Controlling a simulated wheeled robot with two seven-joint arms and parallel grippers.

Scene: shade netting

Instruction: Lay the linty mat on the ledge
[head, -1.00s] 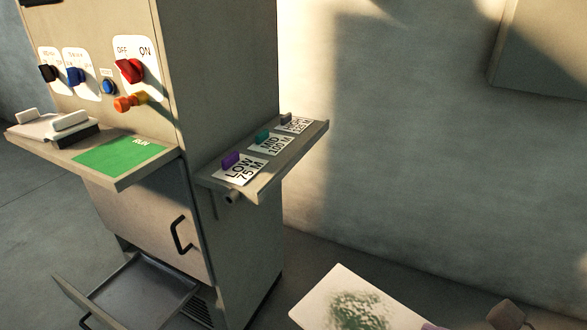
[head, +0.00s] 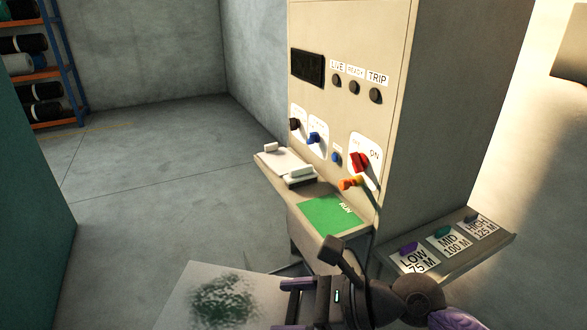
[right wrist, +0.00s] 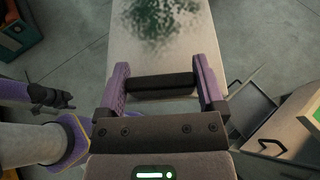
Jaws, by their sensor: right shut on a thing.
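The mat (head: 262,283) is a flat, pale panel with a patch of dark green lint in its middle. My right gripper (head: 288,306) is shut on its near edge and holds it off the floor, left of and below the front ledge. The right wrist view shows the mat (right wrist: 133,58) stretching away from the purple fingers (right wrist: 164,82). The front ledge (head: 286,198) juts from the cabinet and has a green RUN area (head: 330,214) on its right part.
A pale block with two white grips (head: 288,166) sits on the ledge's left part. An orange knob (head: 350,183) and red switch (head: 359,161) are above the RUN area. A side shelf (head: 508,241) carries labelled tags. An open drawer (right wrist: 250,106) is below. Floor at left is clear.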

